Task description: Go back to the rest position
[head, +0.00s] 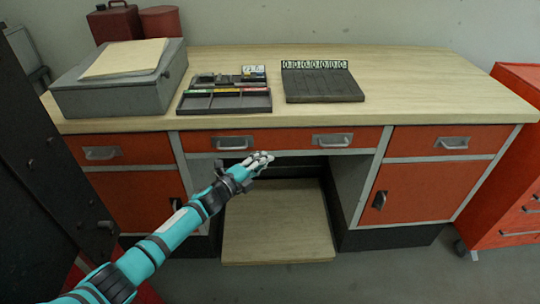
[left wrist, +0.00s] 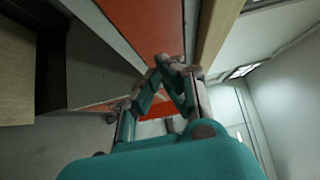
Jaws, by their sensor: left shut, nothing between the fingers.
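My left arm comes in from the lower left of the head view. Its teal left gripper (head: 262,160) is in front of the red drawer front under the workbench top, below the left drawer handle and a little to its right. The gripper is shut and empty. In the left wrist view its fingers (left wrist: 173,62) come together at the tips with nothing between them. My right gripper is not in view. No gate valve can be made out in these frames.
The workbench (head: 420,90) bears a grey case (head: 120,95), a parts tray (head: 225,102) and a dark rack (head: 322,85). A red cabinet (head: 515,150) stands at right. A dark panel (head: 40,160) stands close at left. The floor before the bench is clear.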

